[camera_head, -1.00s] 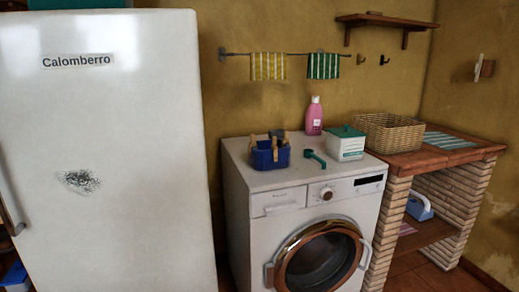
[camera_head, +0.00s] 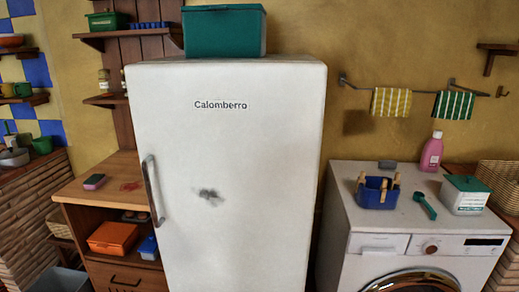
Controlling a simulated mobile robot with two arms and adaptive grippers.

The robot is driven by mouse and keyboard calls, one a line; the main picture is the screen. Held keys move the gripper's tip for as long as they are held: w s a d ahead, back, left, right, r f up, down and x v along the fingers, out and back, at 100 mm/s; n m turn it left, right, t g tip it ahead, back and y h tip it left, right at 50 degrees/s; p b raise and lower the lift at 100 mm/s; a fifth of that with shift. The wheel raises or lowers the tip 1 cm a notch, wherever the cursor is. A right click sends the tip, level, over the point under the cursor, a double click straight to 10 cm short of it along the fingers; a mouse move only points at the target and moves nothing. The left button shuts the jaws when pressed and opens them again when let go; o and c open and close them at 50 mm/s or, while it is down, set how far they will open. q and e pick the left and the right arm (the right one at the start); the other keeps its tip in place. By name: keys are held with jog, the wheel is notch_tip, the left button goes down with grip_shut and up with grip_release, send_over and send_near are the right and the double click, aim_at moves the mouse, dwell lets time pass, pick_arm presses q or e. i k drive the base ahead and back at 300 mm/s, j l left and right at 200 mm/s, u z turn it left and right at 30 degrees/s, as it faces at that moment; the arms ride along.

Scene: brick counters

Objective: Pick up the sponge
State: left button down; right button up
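A small block with a pink and dark surface, which looks like the sponge (camera_head: 94,182), lies on the wooden counter (camera_head: 84,196) left of the fridge. It lies flat near the counter's left side, with a reddish mark on the wood to its right. Neither of my grippers shows in the head view, and nothing hides the block.
The white fridge (camera_head: 230,190) stands right of the counter, with a green box (camera_head: 224,31) on top. An orange box (camera_head: 113,238) sits on the shelf below the counter top. The washing machine (camera_head: 345,205) stands at the right, holding a blue basket (camera_head: 377,192).

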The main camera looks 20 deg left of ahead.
aim_at(93, 183)
jog(key=u, duration=1.9)
jog(key=z, duration=0.3)
jog(key=i+j+z, duration=0.45)
jog(key=j, duration=0.15)
jog(key=i+j+z, duration=0.2)
jog(key=j, duration=0.15)
jog(key=i+j+z, duration=0.2)
jog(key=j, duration=0.2)
